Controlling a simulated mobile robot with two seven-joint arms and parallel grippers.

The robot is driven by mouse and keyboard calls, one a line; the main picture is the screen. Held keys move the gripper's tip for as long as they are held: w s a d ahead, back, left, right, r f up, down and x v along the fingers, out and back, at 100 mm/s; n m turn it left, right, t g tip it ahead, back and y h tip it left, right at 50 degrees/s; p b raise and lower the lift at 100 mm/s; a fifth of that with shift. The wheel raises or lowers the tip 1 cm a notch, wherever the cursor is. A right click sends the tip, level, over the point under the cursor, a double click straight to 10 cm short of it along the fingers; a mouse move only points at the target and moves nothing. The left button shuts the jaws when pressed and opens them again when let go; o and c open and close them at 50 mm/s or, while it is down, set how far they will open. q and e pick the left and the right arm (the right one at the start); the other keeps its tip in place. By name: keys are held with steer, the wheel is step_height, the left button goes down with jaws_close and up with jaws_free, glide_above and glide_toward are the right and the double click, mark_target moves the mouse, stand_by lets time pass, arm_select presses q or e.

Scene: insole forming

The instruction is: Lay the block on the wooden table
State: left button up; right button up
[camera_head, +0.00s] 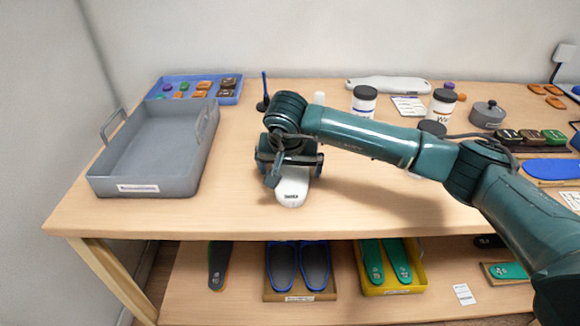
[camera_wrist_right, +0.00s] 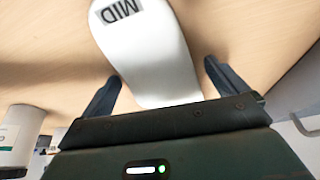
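The block (camera_head: 292,188) is white, shaped like a shoe last, with a dark label. It lies on the wooden table (camera_head: 240,205), left of the middle and near the front edge. My right gripper (camera_head: 288,167) is over the block's rear part and hides it in the head view. In the right wrist view the block (camera_wrist_right: 155,55) shows a "MID" label, and my right gripper (camera_wrist_right: 166,87) has one finger on each side, with a narrow gap at both sides. The gripper looks open. My left gripper is not in view.
A grey tray (camera_head: 103,178) stands to the left, with a blue tray (camera_head: 228,97) of small pieces behind it. Jars (camera_head: 364,103) and a grey pot (camera_head: 487,114) stand at the back right. Insoles lie on the lower shelf (camera_head: 240,308). The table between tray and block is clear.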

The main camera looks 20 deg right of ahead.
steer(key=v, duration=1.2)
